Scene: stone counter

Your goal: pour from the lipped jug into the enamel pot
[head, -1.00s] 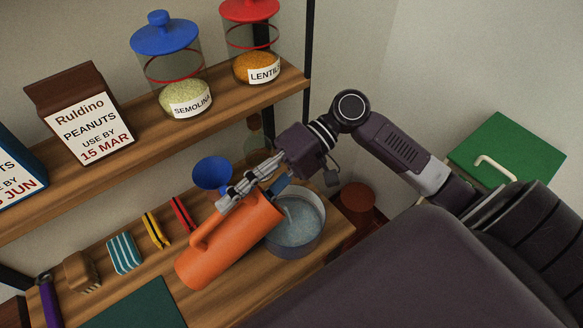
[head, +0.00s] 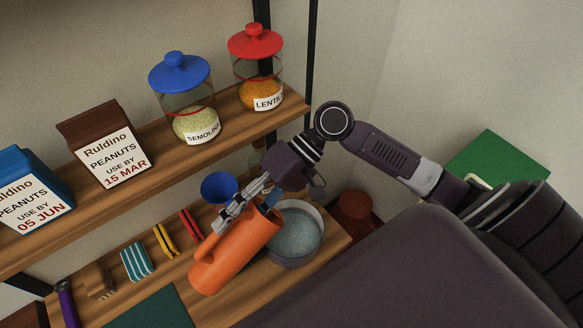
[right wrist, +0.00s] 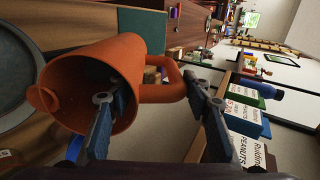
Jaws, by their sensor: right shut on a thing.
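The orange lipped jug (head: 243,253) leans with its mouth up and to the right, beside the pot's left edge. My right gripper (head: 240,210) is shut on it at the rim and handle side. In the right wrist view, one finger is inside the jug's mouth and the other is outside by the handle; the jug (right wrist: 112,58) looks empty in the part that shows. The grey enamel pot (head: 318,243) stands on the counter with a pale blue-grey inside; I cannot tell if that is liquid. Its rim shows in the right wrist view (right wrist: 38,62). My left gripper is out of view.
A blue funnel-like thing (head: 218,187) is behind the jug. A shelf (head: 150,177) with jars and cartons runs above. A reddish-brown container (head: 355,206) is beyond the pot.

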